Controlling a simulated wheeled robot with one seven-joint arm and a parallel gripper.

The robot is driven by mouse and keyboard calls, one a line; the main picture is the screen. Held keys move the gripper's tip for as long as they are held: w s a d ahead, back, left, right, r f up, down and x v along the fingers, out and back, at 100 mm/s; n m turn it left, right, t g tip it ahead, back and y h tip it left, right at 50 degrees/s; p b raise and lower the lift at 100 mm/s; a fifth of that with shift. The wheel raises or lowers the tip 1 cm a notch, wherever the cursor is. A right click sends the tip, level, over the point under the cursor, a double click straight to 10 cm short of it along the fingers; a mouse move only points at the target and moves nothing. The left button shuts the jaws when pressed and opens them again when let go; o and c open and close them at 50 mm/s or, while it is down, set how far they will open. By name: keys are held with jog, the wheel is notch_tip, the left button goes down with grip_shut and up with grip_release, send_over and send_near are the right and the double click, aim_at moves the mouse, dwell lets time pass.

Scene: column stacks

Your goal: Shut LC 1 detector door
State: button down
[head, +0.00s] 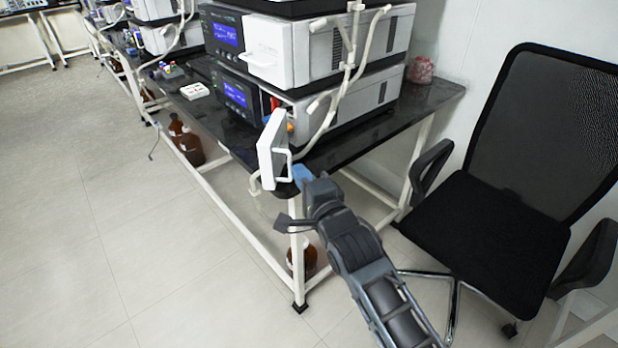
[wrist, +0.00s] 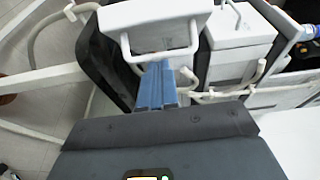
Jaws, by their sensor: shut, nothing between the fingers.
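The white detector door (head: 268,152) stands swung open from the lower module (head: 345,112) of the nearest LC stack, jutting past the bench's front edge. In the wrist view the door (wrist: 150,17) is at the top, with its white loop handle (wrist: 190,42) facing my gripper. My gripper (head: 300,174) is shut, its blue fingers together and empty. In the wrist view the fingertips (wrist: 157,66) appear close to the lower bar of the handle. I cannot tell whether they touch it. The module's opening is partly hidden behind the door.
An upper module (head: 300,45) with its white door shut sits above. White tubes (head: 345,70) run down the stack's side. A black office chair (head: 490,220) stands to the right. Brown bottles (head: 190,147) are under the bench. The floor (head: 100,220) to the left is clear.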

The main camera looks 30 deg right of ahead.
jog(key=shift+a, duration=0.1)
dwell(0.3)
jog(key=shift+w+a+b, duration=0.15)
jog(key=shift+a+b, duration=0.25)
jog(key=shift+b, duration=0.2)
